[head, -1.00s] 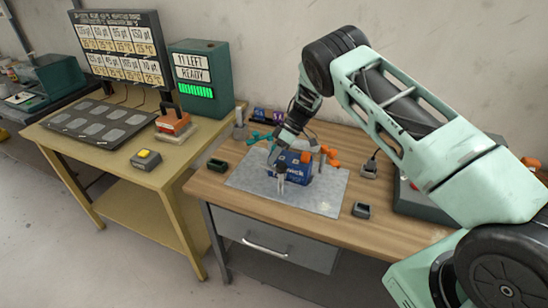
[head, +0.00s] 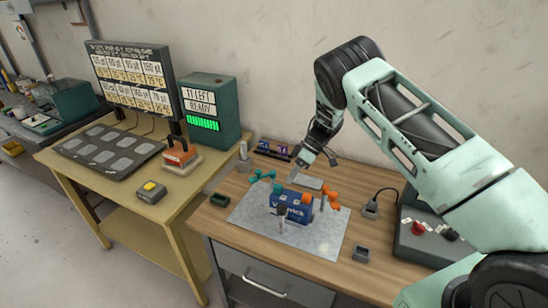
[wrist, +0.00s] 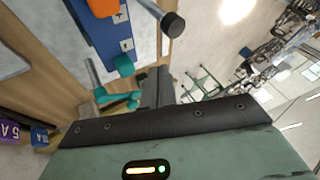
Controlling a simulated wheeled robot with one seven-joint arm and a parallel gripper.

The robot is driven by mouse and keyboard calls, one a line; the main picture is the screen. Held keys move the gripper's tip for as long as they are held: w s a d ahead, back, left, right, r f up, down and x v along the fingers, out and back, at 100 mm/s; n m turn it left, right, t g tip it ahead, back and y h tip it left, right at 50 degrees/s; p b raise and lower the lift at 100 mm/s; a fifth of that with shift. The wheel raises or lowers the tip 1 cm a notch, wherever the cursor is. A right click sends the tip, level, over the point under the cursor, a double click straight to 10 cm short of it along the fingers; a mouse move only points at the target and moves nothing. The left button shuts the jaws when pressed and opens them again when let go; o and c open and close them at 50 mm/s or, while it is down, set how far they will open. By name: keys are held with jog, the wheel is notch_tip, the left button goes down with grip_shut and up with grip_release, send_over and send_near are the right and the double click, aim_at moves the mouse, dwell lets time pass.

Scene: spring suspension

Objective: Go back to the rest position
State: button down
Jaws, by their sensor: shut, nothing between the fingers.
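My gripper (head: 316,158) is shut and empty, raised above the back of the wooden workbench. In the wrist view my gripper's dark fingers (wrist: 158,88) are together with nothing between them. Below and in front of it in the head view, a blue block (head: 290,208) stands on the grey mat (head: 250,225). A teal piece (head: 262,178) is at its left and an orange piece (head: 331,196) at its right. The wrist view also shows the blue block (wrist: 95,30) apart from the fingers, with a teal piece (wrist: 120,98) near them.
A yellow-topped table (head: 150,205) at left holds a screen (head: 130,75), a green box reading 11 LEFT READY (head: 208,105) and a yellow button (head: 150,188). A grey control box (head: 425,245) sits at right. Small trays (head: 361,254) lie on the bench. The wall is behind.

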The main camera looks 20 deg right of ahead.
jog(key=w+a+r+m+t+b, duration=0.2)
jog(key=w+a+r+t+b, duration=0.5)
jog(key=a, duration=0.3)
jog(key=s+a+r+m+t+h+b, duration=0.2)
jog(key=s+a+r+h+b, duration=0.1)
jog(key=s+a+r, duration=0.3)
jog(key=s+f+g+h+b, duration=0.2)
jog(key=s+f+g+b, duration=0.1)
jog(key=s, duration=1.7)
jog(key=s+d+f+g+h+b, duration=0.1)
jog(key=s+f+g+b, duration=0.2)
jog(key=s, duration=1.8)
jog(key=shift+d+n+g+h+b, duration=0.2)
jog(key=shift+n+g+h+b, duration=0.2)
jog(key=shift+g+b, duration=0.55)
jog(key=shift+f, duration=0.1)
